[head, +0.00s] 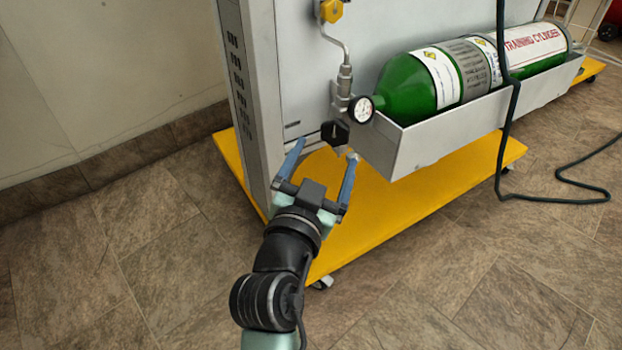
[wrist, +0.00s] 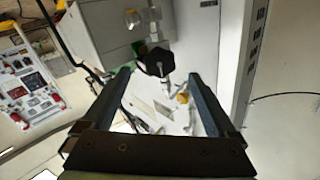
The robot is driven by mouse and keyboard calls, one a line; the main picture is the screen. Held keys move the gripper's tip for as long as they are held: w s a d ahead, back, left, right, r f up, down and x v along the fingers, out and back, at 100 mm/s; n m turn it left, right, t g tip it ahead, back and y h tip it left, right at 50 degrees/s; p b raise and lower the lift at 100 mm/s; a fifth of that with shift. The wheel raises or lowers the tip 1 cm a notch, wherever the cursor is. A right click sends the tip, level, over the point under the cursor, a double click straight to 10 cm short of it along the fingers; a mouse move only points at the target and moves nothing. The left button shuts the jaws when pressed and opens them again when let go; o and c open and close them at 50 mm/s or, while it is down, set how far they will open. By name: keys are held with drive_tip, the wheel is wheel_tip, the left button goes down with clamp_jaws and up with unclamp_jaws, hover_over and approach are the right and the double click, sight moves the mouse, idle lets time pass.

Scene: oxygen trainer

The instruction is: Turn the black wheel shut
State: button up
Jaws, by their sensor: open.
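The black wheel (head: 335,132) sits at the lower end of the metal valve fitting on the panel, just below and left of the round gauge (head: 362,109). My gripper (head: 326,148) is open, its two blue fingers pointing up toward the wheel. In the head view the left fingertip is left of the wheel and the right fingertip is just below and right of it. In the wrist view the black wheel (wrist: 159,62) shows beyond the fingertips of my gripper (wrist: 160,72), roughly between them. Nothing is held between the fingers. I cannot tell whether either finger touches the wheel.
A green training cylinder (head: 408,90) lies in a grey trough (head: 425,145) right of the wheel. A yellow wheeled base (head: 400,205) is below. A yellow knob (head: 331,11) sits higher on the pipe. A black cable (head: 506,130) hangs at the right. Open floor lies left.

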drive_tip(key=p+v, duration=0.1)
drive_tip(key=v, duration=0.6)
drive_tip(key=shift+s+p, duration=0.2)
drive_tip(key=shift+p, duration=0.1)
drive_tip(key=s+d+r+n+t+y+p, duration=0.1)
drive_tip(key=s+r+n+t+p, duration=0.1)
drive_tip(key=r+p, duration=1.8)
drive_tip(key=s+d+r+n+t+y+p, duration=0.1)
drive_tip(key=s+r+t+p, duration=0.3)
drive_tip(key=r+p, duration=1.6)
drive_tip(key=s+d+r+n+t+y+p, duration=0.1)
drive_tip(key=r+p, duration=1.9)
drive_tip(key=r, duration=3.9)
drive_tip(key=s+n+t, duration=0.1)
drive_tip(key=s+t, duration=0.1)
drive_tip(key=shift+n+t+y, duration=0.3)
drive_tip(key=shift+t+y, duration=0.1)
